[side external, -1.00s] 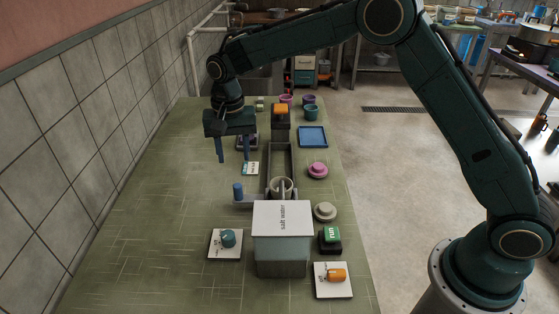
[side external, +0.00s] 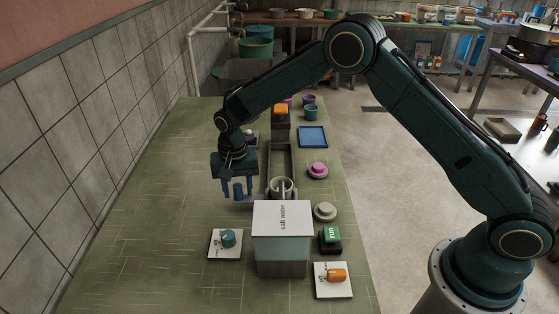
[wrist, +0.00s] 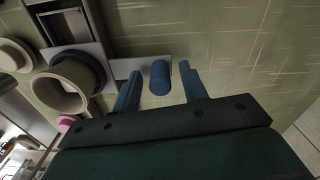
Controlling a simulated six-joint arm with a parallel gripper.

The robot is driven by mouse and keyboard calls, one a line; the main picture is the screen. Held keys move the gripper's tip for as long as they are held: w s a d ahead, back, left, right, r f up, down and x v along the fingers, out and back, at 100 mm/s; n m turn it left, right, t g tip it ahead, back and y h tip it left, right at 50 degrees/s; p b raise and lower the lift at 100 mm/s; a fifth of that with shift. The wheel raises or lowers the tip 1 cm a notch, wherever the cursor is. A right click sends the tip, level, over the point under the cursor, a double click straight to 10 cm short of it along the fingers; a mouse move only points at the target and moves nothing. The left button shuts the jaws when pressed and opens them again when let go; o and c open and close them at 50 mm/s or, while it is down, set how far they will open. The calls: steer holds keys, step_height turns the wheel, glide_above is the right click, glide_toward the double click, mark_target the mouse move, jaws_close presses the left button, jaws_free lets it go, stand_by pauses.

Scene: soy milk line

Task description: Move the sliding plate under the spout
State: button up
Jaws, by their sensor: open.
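The sliding plate (side external: 243,204) is a thin grey plate, partly hidden beside the salt water box (side external: 283,235). Its upright blue handle (side external: 238,191) is at its left end. A pale round cup (side external: 281,184) sits by the box at the near end of a dark track (side external: 281,156); it also shows in the wrist view (wrist: 55,94). My gripper (side external: 238,190) is open, with one finger on each side of the handle. In the wrist view the handle (wrist: 160,77) stands between the fingers with gaps on both sides. A narrow pale piece, possibly the spout, rises at the cup.
An orange-topped box (side external: 281,122) stands at the track's far end. A pink button (side external: 317,169), a pale button (side external: 325,211) and a green run switch (side external: 330,239) line the right. Knob panels (side external: 217,250) sit at the near end. The bench's left side is clear.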

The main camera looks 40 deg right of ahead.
steer(key=shift+c, duration=0.2)
jaws_close()
steer(key=shift+s+a, duration=1.55)
steer(key=shift+a, duration=0.05)
steer(key=shift+c, duration=0.9)
jaws_free()
steer(key=shift+s+a, duration=0.1)
steer(key=shift+o, duration=1.1)
